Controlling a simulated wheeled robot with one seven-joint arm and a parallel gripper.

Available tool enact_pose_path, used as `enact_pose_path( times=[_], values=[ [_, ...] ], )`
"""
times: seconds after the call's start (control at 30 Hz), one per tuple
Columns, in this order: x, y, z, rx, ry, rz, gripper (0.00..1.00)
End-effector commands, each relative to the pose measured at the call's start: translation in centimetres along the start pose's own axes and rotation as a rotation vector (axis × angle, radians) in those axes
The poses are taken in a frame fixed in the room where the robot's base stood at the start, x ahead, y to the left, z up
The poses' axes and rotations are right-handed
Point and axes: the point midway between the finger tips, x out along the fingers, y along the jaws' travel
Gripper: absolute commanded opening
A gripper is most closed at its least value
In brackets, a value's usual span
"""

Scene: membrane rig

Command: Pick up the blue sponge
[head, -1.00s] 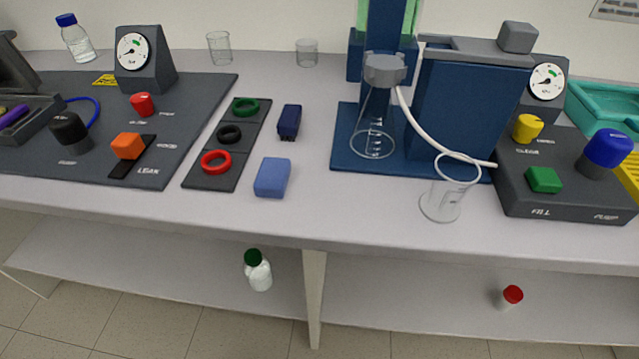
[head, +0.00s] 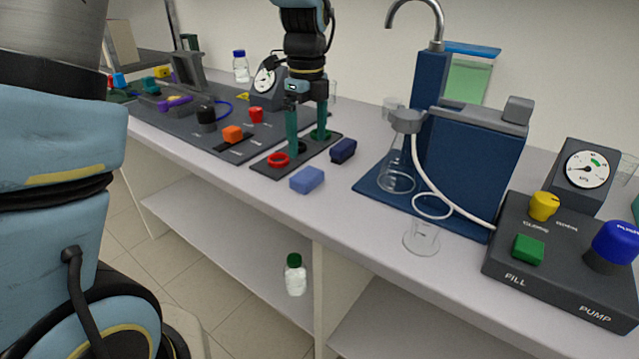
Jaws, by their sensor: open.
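The blue sponge (head: 307,180) is a light blue block lying flat on the bench near its front edge, in the head view. My gripper (head: 307,146) points down with its two green fingers spread apart and nothing between them. The fingers appear over the dark ring tray, behind and slightly left of the sponge, and do not touch the sponge. The sponge is fully visible.
A dark navy block (head: 343,150) lies just behind and right of the sponge. The ring tray (head: 262,167) holds a red ring (head: 278,160) and others. A blue stand base (head: 368,187) with a flask is to the right. A glass beaker (head: 422,238) stands near the front edge.

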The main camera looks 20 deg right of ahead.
Motion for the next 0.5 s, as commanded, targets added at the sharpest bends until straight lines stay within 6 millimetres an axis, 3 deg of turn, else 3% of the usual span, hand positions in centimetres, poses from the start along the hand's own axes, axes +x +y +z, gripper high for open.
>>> enact_pose_path(
  times=[0.13,0.37,0.5],
  values=[
    [2.1,0.1,0.0,-0.002,0.001,0.003,1.00],
    [3.7,0.1,0.0,-0.003,0.001,0.003,1.00],
    [5.6,0.3,0.1,-0.004,0.001,0.005,1.00]
  ],
)
